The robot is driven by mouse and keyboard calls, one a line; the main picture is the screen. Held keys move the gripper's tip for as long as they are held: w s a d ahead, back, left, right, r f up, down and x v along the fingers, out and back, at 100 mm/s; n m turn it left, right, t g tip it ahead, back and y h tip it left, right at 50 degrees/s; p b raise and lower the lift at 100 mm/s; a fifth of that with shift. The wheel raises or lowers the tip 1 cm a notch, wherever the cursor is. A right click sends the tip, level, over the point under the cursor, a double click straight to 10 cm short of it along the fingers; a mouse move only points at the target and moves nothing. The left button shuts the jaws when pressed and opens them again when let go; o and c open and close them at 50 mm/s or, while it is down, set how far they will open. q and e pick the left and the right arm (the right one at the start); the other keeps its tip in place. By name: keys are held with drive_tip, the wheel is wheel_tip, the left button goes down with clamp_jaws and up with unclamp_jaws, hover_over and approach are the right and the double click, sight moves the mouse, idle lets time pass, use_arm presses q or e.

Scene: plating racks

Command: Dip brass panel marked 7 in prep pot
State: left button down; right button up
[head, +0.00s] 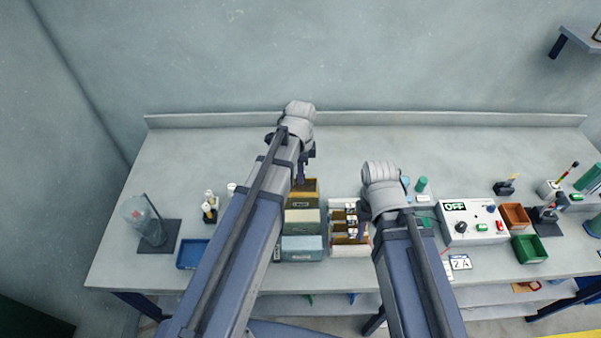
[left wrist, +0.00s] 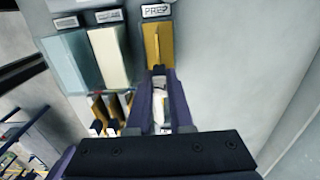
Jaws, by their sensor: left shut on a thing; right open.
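The prep pot (left wrist: 150,61), labelled PREP, is amber inside in the left wrist view. In the head view the amber pot (head: 308,199) is at the back of a row of pots. My left gripper (head: 304,182) points down at it; in the left wrist view its fingers (left wrist: 158,78) reach the pot's near end. My right gripper (head: 366,228) is open beside the rack.
A cream pot (head: 302,222) and a pale blue pot (head: 302,247) stand in front of the amber one. A rack (head: 349,250) with brass panels is to their right. A control box (head: 470,211) reading OFF stands further right. The bench's back is clear.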

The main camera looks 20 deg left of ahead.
use_arm(q)
drive_tip(key=shift+r+p, duration=1.3)
drive_tip(key=shift+r, duration=0.2)
drive_tip(key=shift+f, duration=0.1)
